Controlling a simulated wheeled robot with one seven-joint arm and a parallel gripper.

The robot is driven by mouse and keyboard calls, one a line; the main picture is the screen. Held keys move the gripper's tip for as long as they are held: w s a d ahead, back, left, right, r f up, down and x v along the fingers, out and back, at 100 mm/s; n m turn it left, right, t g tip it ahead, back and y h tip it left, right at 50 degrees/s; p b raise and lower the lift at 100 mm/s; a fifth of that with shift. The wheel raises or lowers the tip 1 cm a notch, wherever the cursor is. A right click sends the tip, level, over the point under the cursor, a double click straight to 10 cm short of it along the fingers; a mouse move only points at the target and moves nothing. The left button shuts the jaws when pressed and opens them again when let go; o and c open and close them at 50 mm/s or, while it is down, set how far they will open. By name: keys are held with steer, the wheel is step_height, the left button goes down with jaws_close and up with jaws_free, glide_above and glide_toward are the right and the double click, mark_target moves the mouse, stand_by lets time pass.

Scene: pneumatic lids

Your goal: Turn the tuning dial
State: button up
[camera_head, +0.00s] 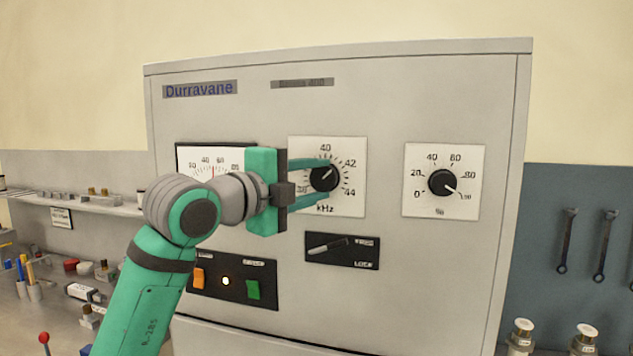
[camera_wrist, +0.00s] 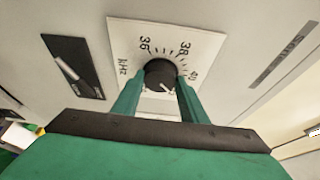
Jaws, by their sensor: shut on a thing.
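The tuning dial (camera_head: 324,178) is a round black knob with a white pointer line, on a white kHz scale plate in the middle of the grey cabinet front. In the head view its pointer tilts up and to the right, between the 40 and 42 marks. My gripper (camera_head: 318,178) reaches it from the left with two green fingers, one above and one below the knob. In the wrist view the knob (camera_wrist: 160,75) sits between the tips of my gripper (camera_wrist: 158,88), which is shut on it. The fingers hide part of the scale.
A percent dial (camera_head: 441,183) is to the right on the cabinet (camera_head: 400,110). A lock lever (camera_head: 328,246) is just below the tuning dial. An orange switch (camera_head: 198,278) and a green switch (camera_head: 253,290) are lower left. A meter (camera_head: 208,160) is partly behind my arm.

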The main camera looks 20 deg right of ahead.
steer(key=shift+m, duration=0.4)
steer(key=o, duration=1)
steer(key=shift+o, duration=0.2)
steer(key=v, duration=1.1)
steer(key=shift+r, duration=0.2)
